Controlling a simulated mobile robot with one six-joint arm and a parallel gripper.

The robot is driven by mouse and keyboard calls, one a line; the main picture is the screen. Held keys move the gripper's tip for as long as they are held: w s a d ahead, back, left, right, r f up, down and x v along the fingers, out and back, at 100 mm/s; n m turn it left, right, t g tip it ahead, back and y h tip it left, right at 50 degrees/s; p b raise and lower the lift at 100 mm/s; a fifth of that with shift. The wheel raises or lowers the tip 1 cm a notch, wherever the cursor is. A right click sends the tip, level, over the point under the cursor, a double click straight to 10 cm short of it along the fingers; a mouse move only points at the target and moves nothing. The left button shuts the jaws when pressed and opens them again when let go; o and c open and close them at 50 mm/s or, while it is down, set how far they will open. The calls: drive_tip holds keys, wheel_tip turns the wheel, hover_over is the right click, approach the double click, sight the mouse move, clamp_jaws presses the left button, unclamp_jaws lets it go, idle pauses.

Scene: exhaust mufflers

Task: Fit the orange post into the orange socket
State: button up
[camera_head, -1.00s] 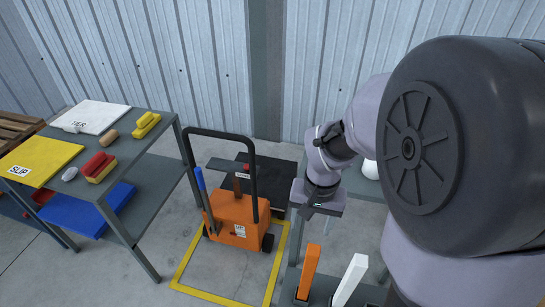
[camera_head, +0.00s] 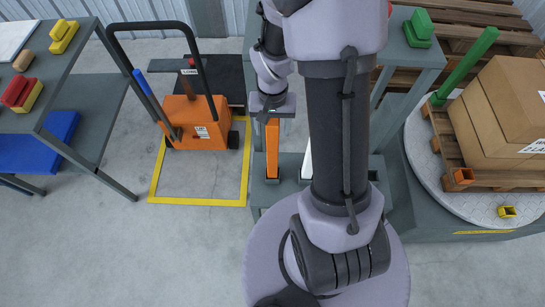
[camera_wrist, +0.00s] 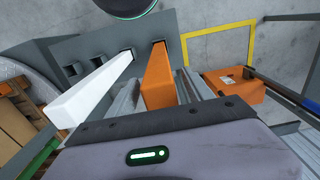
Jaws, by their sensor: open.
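The orange post (camera_head: 272,150) stands upright in a slot of a grey rack, under my gripper (camera_head: 272,115). In the wrist view the post (camera_wrist: 157,80) rises between the two grey fingers of my gripper (camera_wrist: 160,92), which are open, one on each side. I cannot tell whether either finger touches it. The orange socket (camera_head: 463,175) is a small open box at the near left corner of the wooden pallet on the right, well away from my gripper.
A white post (camera_wrist: 92,90) stands in the rack beside the orange one. A yellow socket (camera_head: 507,211) lies on the round turntable (camera_head: 430,165). An orange pallet truck (camera_head: 195,122) stands left.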

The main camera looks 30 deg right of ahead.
wheel_tip(320, 180, down, 2)
drive_tip(key=shift+f, duration=0.15)
drive_tip(key=shift+r, duration=0.2)
clamp_jaws()
